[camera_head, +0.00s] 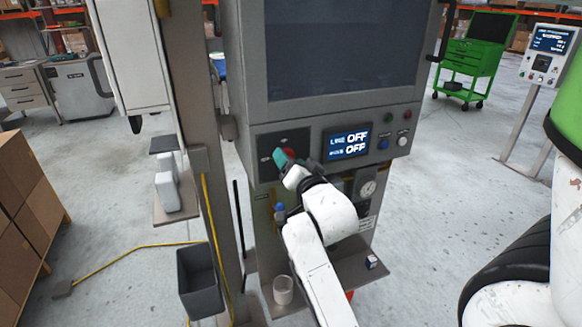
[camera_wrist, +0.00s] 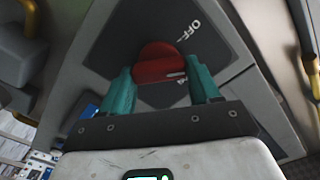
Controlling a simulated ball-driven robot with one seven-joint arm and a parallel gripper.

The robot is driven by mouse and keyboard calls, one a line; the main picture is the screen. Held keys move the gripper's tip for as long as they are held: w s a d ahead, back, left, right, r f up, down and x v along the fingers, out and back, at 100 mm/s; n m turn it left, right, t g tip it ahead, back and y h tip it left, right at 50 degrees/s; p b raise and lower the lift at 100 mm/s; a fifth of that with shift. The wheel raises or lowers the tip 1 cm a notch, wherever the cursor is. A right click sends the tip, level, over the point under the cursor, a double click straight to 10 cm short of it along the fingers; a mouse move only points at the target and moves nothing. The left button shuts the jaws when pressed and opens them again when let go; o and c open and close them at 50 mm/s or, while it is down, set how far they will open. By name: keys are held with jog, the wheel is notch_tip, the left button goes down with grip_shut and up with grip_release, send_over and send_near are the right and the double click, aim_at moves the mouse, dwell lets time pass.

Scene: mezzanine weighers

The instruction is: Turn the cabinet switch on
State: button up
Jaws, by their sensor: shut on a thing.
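The grey cabinet (camera_head: 300,119) stands upright in the middle of the head view. Its red rotary switch (camera_head: 290,153) sits on a dark plate at the left of the front panel, partly hidden by my gripper (camera_head: 282,157). In the wrist view the red knob (camera_wrist: 158,63) lies between the two teal fingers of my gripper (camera_wrist: 161,75), which is shut on it. A white OFF label (camera_wrist: 188,31) is on the plate beside the knob. A pale line shows on the knob. The cabinet display (camera_head: 347,143) reads OFF on two lines.
A shelf (camera_head: 345,270) below the panel holds a white cup (camera_head: 283,290) and a small box (camera_head: 371,262). A grey post (camera_head: 187,110) and dark bin (camera_head: 200,281) stand left. Buttons (camera_head: 402,141) and a gauge (camera_head: 368,188) are right of my arm.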

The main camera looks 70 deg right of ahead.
jog(key=m+b, duration=0.1)
jog(key=m, duration=0.2)
jog(key=m+b, duration=0.2)
jog(key=m, duration=0.2)
jog(key=m+b, duration=0.2)
jog(key=m, duration=0.1)
jog(key=shift+s+f, duration=0.1)
jog(key=shift+f, duration=0.15)
jog(key=shift+m, duration=0.5)
jog(key=o, duration=1.1)
jog(key=shift+c, duration=0.2)
jog(key=p+v, duration=0.2)
jog(key=v, duration=0.8)
jog(key=shift+s+a+p, duration=0.2)
jog(key=shift+s+p, duration=0.1)
